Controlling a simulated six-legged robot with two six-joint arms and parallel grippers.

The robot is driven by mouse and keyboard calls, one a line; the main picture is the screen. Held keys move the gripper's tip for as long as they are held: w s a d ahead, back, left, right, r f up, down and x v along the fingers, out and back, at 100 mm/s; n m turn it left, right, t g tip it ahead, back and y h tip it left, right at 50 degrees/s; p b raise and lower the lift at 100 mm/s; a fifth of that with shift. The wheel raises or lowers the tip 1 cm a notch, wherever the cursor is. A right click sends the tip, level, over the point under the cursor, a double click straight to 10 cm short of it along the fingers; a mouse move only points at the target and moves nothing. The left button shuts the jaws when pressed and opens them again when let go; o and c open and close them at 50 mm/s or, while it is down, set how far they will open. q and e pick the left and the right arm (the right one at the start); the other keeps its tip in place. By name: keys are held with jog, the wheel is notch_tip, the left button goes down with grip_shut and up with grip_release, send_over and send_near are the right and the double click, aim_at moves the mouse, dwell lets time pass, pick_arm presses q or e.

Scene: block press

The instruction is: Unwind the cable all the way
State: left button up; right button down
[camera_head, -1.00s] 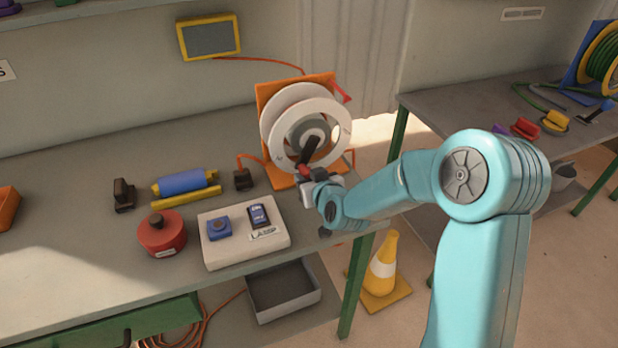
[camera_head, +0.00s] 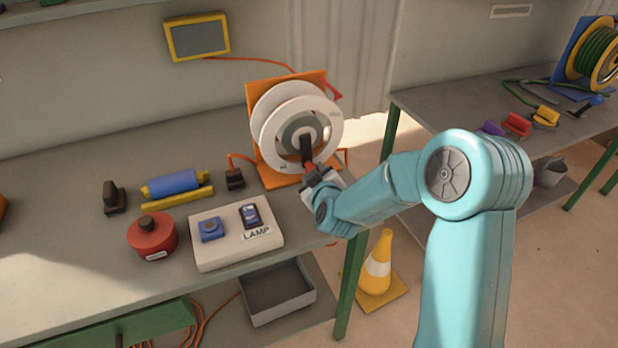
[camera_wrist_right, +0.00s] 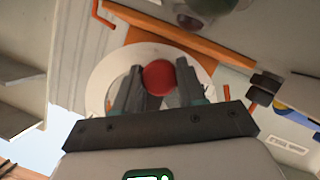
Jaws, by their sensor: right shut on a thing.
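The cable reel has a white disc (camera_head: 331,128) with a grey hub, on an orange stand (camera_head: 256,98) on the bench. Its black crank (camera_head: 306,146) points down from the hub, with a red knob at its end. My right gripper (camera_head: 312,172) is shut on the red knob, which shows between its fingers in the right wrist view (camera_wrist_right: 158,77). An orange cable (camera_head: 241,157) leaves the reel's left side to a black plug block (camera_head: 235,179) on the bench. The front disc hides how much cable is on the drum. My left gripper is not in view.
Left of the reel are a white lamp switch box (camera_head: 221,248), a red round canister (camera_head: 152,240), a blue roller (camera_head: 172,183) and a black block (camera_head: 115,199). A yellow cone (camera_head: 376,270) stands on the floor. A second bench (camera_head: 450,105) is at right.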

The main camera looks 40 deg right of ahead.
jog(key=shift+s+d+r+n+h+b, duration=0.15)
jog(key=shift+d+n+h, duration=0.15)
jog(key=shift+d+n, duration=0.3)
jog(key=shift+s+d+r+n+h+b, duration=0.15)
jog(key=shift+d+n+h, duration=0.2)
jog(key=shift+n, duration=0.35)
jog(key=shift+w+f, duration=0.1)
jog(key=c, duration=0.7)
grip_release()
jog(key=shift+o, duration=0.2)
